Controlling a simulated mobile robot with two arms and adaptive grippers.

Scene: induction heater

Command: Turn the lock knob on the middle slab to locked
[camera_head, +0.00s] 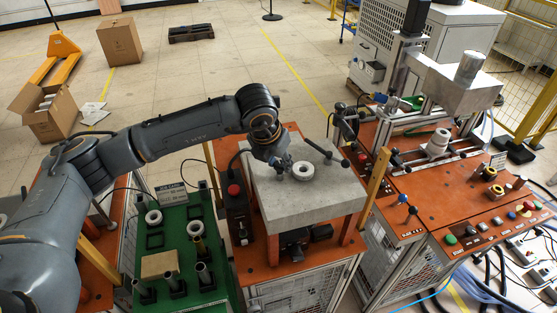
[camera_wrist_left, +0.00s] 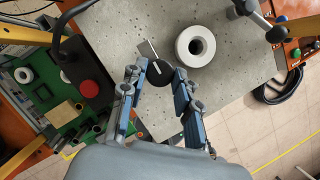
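The grey middle slab (camera_head: 310,200) stands on an orange table. In the left wrist view, the lock knob (camera_wrist_left: 158,72) is a black disc with a pale pointer bar, lying on the slab (camera_wrist_left: 130,25) beside a small grey plate. My left gripper (camera_head: 283,164) is over the slab's back left part and hides the knob in the head view. In the left wrist view, the left gripper (camera_wrist_left: 160,70) is open, with one finger on each side of the knob. I cannot tell whether the fingers touch it. My right gripper is in neither view.
A white ring (camera_head: 303,170) lies on the slab close to the gripper. A black-handled lever (camera_head: 322,150) stands at the slab's back edge. A red button box (camera_head: 235,200) is left of the slab, beside a green board (camera_head: 185,260) with parts.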

